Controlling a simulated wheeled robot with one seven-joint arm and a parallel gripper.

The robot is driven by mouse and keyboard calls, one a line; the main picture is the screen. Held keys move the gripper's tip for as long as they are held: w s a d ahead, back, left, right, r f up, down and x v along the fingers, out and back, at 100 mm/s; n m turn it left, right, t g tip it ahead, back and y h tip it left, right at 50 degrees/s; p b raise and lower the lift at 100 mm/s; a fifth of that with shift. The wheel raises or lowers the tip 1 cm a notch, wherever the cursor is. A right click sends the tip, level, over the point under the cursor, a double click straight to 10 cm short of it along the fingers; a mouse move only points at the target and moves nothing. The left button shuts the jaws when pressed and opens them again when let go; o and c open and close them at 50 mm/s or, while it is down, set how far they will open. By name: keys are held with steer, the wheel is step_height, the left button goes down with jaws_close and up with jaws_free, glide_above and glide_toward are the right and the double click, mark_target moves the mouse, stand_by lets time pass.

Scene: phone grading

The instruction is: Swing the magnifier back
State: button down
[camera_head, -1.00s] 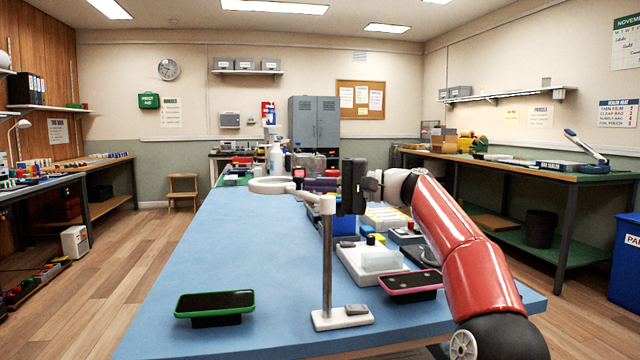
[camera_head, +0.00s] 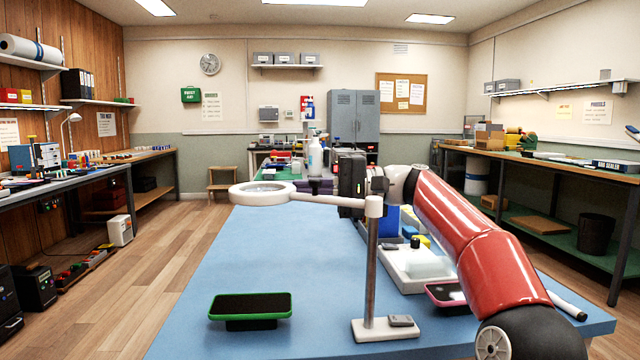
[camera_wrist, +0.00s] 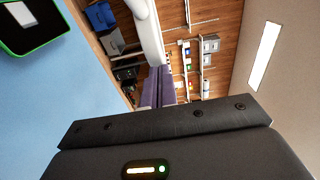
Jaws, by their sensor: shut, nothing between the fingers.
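The magnifier has a white ring (camera_head: 263,187) at the left end of a white arm. That arm joins the top of a metal post (camera_head: 371,265) standing on a white base (camera_head: 385,329) near the table's front. My gripper (camera_head: 320,186) is shut and empty, with its purple fingers just behind the magnifier arm. In the wrist view the shut fingers (camera_wrist: 160,75) lie close beside the white magnifier arm (camera_wrist: 146,30); I cannot tell whether they touch. The ring hangs above the blue table (camera_head: 225,265), left of the post.
A green-cased phone (camera_head: 250,306) lies on a dark stand at the front left. A white device (camera_head: 415,268) stands right of the post. The table's left middle is clear.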

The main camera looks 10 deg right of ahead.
mark_target(287, 186)
steer(key=s+a, duration=0.1)
steer(key=s+a+n+g, duration=0.1)
steer(key=shift+a+g+p, duration=0.3)
steer(key=shift+a+p, duration=0.05)
steer(key=shift+a, duration=0.05)
steer(key=shift+s+a+n+g, duration=0.65)
steer(key=shift+s+n+g, duration=0.1)
steer(key=shift+g, duration=0.35)
